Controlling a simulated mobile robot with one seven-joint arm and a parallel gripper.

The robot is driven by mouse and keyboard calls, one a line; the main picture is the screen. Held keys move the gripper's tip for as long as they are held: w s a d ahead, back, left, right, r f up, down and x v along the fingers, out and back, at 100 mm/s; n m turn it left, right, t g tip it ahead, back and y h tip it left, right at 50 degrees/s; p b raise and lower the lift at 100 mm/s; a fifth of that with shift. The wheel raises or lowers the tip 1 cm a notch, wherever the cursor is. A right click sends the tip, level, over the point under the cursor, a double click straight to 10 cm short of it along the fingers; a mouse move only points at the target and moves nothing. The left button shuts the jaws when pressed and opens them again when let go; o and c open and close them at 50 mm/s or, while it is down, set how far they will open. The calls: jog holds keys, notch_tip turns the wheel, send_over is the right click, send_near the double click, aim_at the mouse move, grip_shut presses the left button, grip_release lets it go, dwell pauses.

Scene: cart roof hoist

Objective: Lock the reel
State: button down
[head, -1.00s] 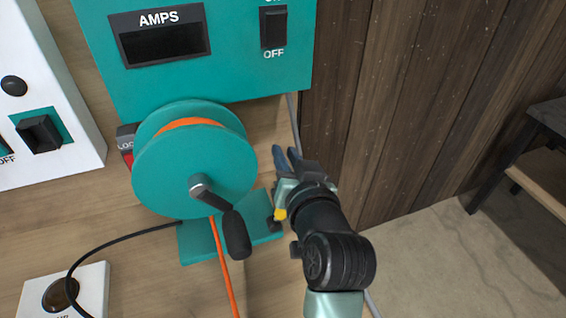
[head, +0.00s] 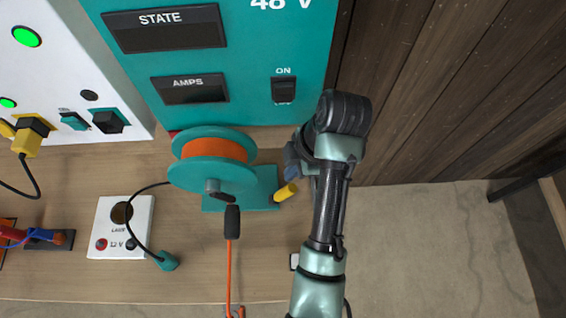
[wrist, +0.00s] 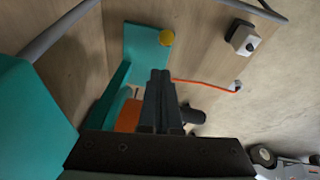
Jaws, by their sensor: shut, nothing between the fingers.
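The teal cable reel (head: 212,172) stands on the bench with orange cable (head: 215,150) wound on it. A small red piece (head: 172,133) shows behind the reel's left edge, mostly hidden. My gripper (head: 291,160) is to the right of the reel, near the yellow end. In the wrist view my fingers (wrist: 160,78) are together and empty.
A teal panel (head: 240,60) with displays and an ON switch (head: 284,90) rises behind the reel. A white panel (head: 60,60) with green lights stands left. The floor at right is clear.

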jog(key=b, duration=0.5)
send_over(279, 195)
jog(key=shift+n, duration=0.3)
notch_tip(279, 195, down, 8)
jog(key=shift+d+f, duration=0.1)
jog(key=shift+f, duration=0.55)
